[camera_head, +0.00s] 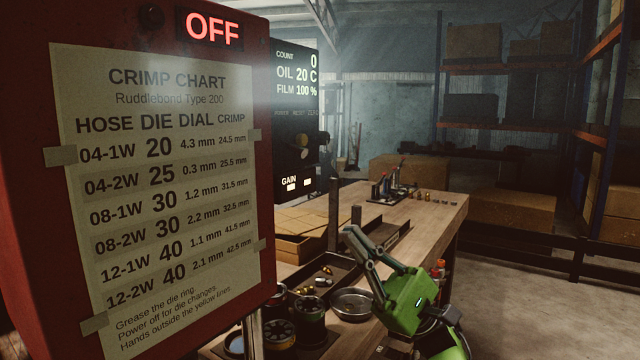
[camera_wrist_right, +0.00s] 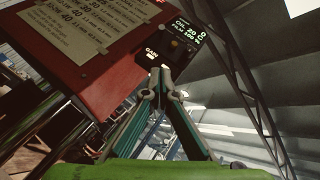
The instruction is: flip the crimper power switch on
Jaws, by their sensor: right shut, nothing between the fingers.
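The red crimper housing (camera_head: 258,60) fills the left of the head view. A lit red OFF sign (camera_head: 212,27) shows near its top edge, and a crimp chart is taped to its front. A dark round part (camera_head: 151,14) sits left of the sign, partly in shadow. I cannot make out a power switch for certain. My green right gripper (camera_head: 352,234) is over the workbench, right of the housing and apart from it. Its fingers are shut and empty. In the right wrist view the closed fingertips (camera_wrist_right: 163,78) appear below the dark display panel (camera_wrist_right: 180,38). My left gripper is not in view.
The display panel (camera_head: 297,100) stands right of the housing, reading OIL 20 C and FILM 100 %. The wooden workbench (camera_head: 428,213) holds trays, a round metal dish (camera_head: 352,304), dark cylindrical parts and small fittings. Shelving with boxes stands behind; the floor at right is clear.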

